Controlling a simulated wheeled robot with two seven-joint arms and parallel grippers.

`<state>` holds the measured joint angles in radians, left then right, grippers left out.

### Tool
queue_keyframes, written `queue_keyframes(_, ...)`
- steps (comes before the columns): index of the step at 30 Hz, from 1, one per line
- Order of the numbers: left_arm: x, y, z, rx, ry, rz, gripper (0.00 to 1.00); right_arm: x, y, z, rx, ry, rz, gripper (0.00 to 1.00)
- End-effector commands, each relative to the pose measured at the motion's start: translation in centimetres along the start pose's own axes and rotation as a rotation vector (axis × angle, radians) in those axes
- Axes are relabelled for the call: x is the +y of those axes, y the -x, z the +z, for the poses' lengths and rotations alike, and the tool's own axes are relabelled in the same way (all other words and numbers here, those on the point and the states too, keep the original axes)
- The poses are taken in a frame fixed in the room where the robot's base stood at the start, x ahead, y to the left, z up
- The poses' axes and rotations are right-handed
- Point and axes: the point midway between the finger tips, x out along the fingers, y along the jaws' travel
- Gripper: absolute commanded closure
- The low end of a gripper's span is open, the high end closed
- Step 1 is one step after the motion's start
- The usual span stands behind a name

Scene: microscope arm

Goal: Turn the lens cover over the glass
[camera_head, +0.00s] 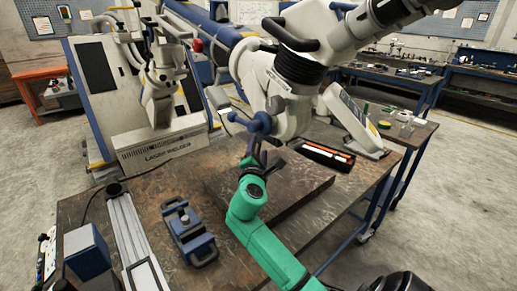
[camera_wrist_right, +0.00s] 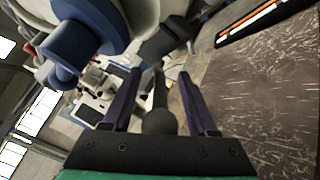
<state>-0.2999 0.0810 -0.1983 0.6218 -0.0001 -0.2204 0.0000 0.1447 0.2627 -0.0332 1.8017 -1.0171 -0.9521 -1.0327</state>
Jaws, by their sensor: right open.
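The white microscope head (camera_head: 285,100) hangs over the bench on its arm, with blue knobs low on its side. A dark lever with a rounded end (camera_wrist_right: 160,120), apparently part of the lens cover, shows in the right wrist view. It leads up to a dark flat piece (camera_wrist_right: 168,38) under the head. My right gripper (camera_head: 257,143) is just below the head; in the wrist view its two fingers (camera_wrist_right: 161,78) are open, with the lever between them. I cannot tell whether they touch it. The glass cannot be made out. My left gripper is out of view.
A dark plate (camera_head: 305,190) lies on the brown workbench (camera_head: 335,222) below the head. A blue clamp-like fixture (camera_head: 189,233) and a metal rail (camera_head: 135,240) are at left. An open case (camera_head: 326,155) lies behind the plate. The laser welder (camera_head: 160,142) stands at the back left.

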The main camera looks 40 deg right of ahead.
Motion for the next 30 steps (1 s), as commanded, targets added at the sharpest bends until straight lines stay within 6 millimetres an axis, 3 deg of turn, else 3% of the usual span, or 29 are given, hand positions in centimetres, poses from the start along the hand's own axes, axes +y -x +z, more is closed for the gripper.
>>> queue_keyframes(2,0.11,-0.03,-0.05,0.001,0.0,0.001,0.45,-0.01,0.03,-0.01,0.0,0.0,0.0,0.41)
queue_keyframes(3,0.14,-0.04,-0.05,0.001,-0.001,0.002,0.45,-0.01,0.03,-0.01,0.0,0.0,0.0,0.49)
queue_keyframes(7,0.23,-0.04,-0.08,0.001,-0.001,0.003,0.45,0.0,0.05,-0.01,0.0,0.0,0.0,0.98)
queue_keyframes(30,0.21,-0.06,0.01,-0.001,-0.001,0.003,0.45,-0.06,0.09,-0.08,0.001,0.001,-0.001,1.0)
